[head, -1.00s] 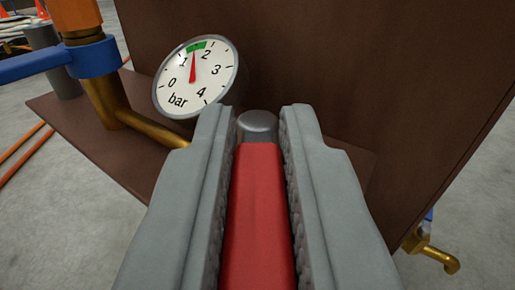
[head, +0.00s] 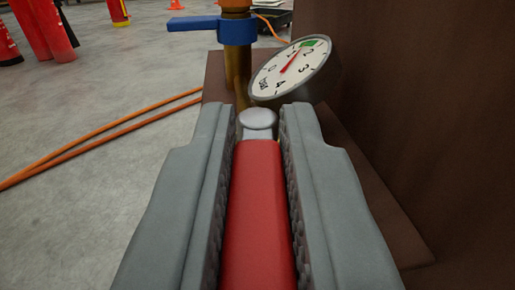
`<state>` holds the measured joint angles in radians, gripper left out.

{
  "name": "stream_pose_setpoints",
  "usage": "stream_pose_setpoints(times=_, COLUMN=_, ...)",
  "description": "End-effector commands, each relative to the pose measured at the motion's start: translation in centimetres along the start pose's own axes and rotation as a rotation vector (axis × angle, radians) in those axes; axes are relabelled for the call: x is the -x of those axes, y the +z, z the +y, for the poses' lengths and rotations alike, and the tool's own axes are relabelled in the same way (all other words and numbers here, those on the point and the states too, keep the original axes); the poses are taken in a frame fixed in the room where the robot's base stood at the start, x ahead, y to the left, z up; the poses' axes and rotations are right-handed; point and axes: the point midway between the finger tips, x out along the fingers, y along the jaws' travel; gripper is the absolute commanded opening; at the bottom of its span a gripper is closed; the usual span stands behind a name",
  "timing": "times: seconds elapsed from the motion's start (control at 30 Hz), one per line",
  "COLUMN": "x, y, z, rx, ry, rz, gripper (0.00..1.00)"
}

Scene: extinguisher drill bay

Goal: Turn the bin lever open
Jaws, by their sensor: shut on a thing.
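The red lever handle (head: 258,215) runs up the middle of the head view, with a rounded grey metal end (head: 258,122) at its far tip. My gripper (head: 258,125) is shut on the red handle, one grey padded jaw along each side of it. The bin itself cannot be made out clearly. The near end of the handle runs out of the bottom of the view.
A pressure gauge (head: 290,72), its needle between 1 and 2, sits just beyond the grip beside a brown panel (head: 430,110). A brass pipe (head: 238,75) carries a blue handle (head: 237,28). Orange hoses (head: 100,140) and red extinguishers (head: 48,30) are on the left floor.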

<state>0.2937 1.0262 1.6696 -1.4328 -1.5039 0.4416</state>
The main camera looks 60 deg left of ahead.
Motion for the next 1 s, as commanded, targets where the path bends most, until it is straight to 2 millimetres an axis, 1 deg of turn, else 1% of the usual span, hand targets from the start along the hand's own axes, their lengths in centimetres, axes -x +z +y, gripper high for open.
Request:
stream_pose_setpoints(times=0.1, x=-0.02, y=0.06, z=0.29, rx=0.002, ry=-0.059, rz=0.0, gripper=0.0)
stream_pose_setpoints(times=0.3, x=-0.07, y=-0.01, z=0.47, rx=0.002, ry=-0.123, rz=0.0, gripper=0.0)
stream_pose_setpoints(times=0.87, x=-0.1, y=-0.06, z=0.54, rx=0.001, ry=-0.148, rz=0.001, gripper=0.0)
stream_pose_setpoints(times=0.9, x=-0.11, y=-0.07, z=0.55, rx=0.001, ry=-0.148, rz=0.001, gripper=0.22)
stream_pose_setpoints(times=0.97, x=-0.1, y=-0.07, z=0.54, rx=0.001, ry=-0.148, rz=0.001, gripper=0.34)
stream_pose_setpoints(times=1.0, x=-0.1, y=-0.06, z=0.54, rx=0.001, ry=-0.148, rz=0.001, gripper=0.36)
